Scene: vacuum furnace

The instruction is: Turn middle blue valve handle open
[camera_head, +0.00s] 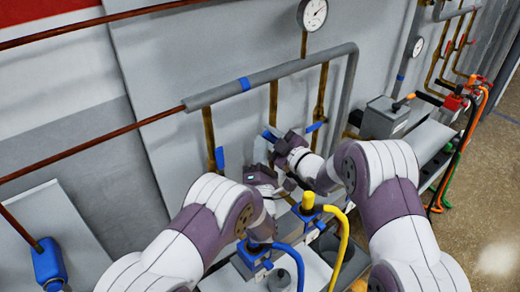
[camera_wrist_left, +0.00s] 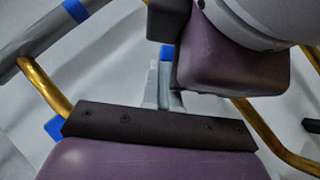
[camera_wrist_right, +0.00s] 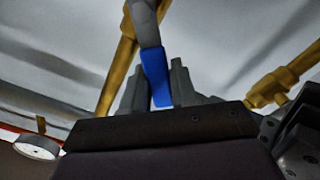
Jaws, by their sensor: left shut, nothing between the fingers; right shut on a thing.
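The middle blue valve handle (camera_head: 270,136) sits on the middle brass pipe, partly hidden by my right gripper (camera_head: 279,141). The right wrist view shows the blue handle (camera_wrist_right: 156,76) between the grey fingers, and the right gripper (camera_wrist_right: 157,88) is shut on it. My left gripper (camera_head: 272,162) is just below, close to the right one, shut and empty. In the left wrist view its fingers (camera_wrist_left: 164,92) are together, with part of a blue piece (camera_wrist_left: 167,52) beyond them. The left blue handle (camera_head: 220,158) and right blue handle (camera_head: 315,127) flank the middle one.
A grey horizontal pipe (camera_head: 290,70) with a blue band runs above the valves. A gauge (camera_head: 313,14) is on the wall. Below my arms stand equipment with a yellow hose (camera_head: 342,235) and a blue hose (camera_head: 292,257). A grey box (camera_head: 384,118) stands right.

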